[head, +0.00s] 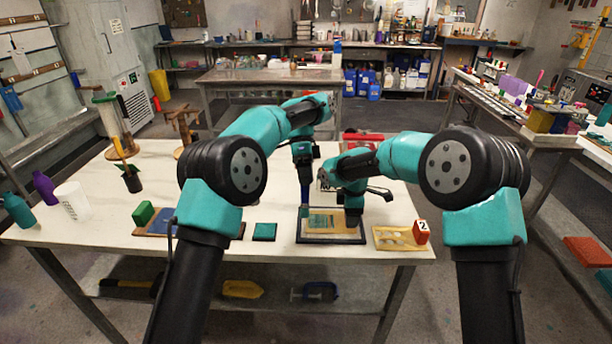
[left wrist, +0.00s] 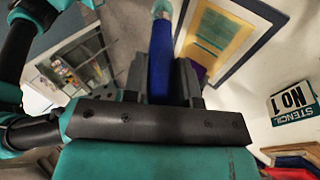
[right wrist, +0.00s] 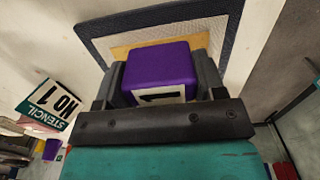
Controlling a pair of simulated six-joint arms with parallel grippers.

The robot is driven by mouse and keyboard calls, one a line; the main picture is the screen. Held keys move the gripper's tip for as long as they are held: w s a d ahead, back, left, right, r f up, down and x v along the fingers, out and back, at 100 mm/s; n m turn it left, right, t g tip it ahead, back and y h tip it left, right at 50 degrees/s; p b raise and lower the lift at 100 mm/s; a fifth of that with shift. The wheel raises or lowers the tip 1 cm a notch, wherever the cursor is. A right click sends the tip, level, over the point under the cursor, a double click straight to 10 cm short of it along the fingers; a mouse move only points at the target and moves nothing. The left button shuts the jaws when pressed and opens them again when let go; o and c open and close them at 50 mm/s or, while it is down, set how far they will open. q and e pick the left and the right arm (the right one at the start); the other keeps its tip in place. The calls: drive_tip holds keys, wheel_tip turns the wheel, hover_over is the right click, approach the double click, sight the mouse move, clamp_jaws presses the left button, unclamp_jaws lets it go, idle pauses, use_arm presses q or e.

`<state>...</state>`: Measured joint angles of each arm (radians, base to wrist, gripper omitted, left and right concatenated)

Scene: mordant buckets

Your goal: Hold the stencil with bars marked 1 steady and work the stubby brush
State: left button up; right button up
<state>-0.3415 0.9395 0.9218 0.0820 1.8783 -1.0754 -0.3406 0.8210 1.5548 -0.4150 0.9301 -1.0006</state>
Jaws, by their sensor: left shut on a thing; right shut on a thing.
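My left gripper (head: 303,178) is shut on the blue-handled brush (left wrist: 161,70), which points down over the left part of the stencil. The brush's handle shows in the head view (head: 304,192); I cannot tell whether its tip touches. The tan stencil with bars (head: 347,231) lies in a dark-framed board (head: 310,241), with teal stripes showing through it. My right gripper (right wrist: 160,88) is shut on the purple block (right wrist: 160,68) at the stencil's edge. A black mark on its white face is partly hidden, perhaps a 1. In the head view my right arm covers this block.
A tan stencil with oval holes (head: 390,243) and a red block marked 2 (head: 421,231) lies right of the board. Left are a teal square (head: 264,231), a green block (head: 144,213) and a white cup (head: 73,200). A "STENCIL NO 1" card (right wrist: 53,107) stands nearby.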

sight(307, 194)
use_arm(q)
drive_tip(key=f, duration=0.2)
drive_tip(key=d+f, duration=0.1)
drive_tip(key=f, duration=0.4)
drive_tip(key=shift+d+f, duration=0.3)
drive_tip(key=shift+d, duration=1.2)
drive_tip(key=shift+a, duration=2)
drive_tip(key=shift+w, duration=0.2)
drive_tip(key=shift+w+r, duration=0.2)
drive_tip(key=shift+w, duration=0.4)
drive_tip(key=shift+d, duration=1.9)
drive_tip(key=shift+a, duration=1.8)
drive_tip(key=shift+s+a+r, duration=0.1)
drive_tip(key=shift+a+r, duration=0.05)
drive_tip(key=shift+r, duration=3.85)
drive_tip(key=shift+r, duration=0.1)
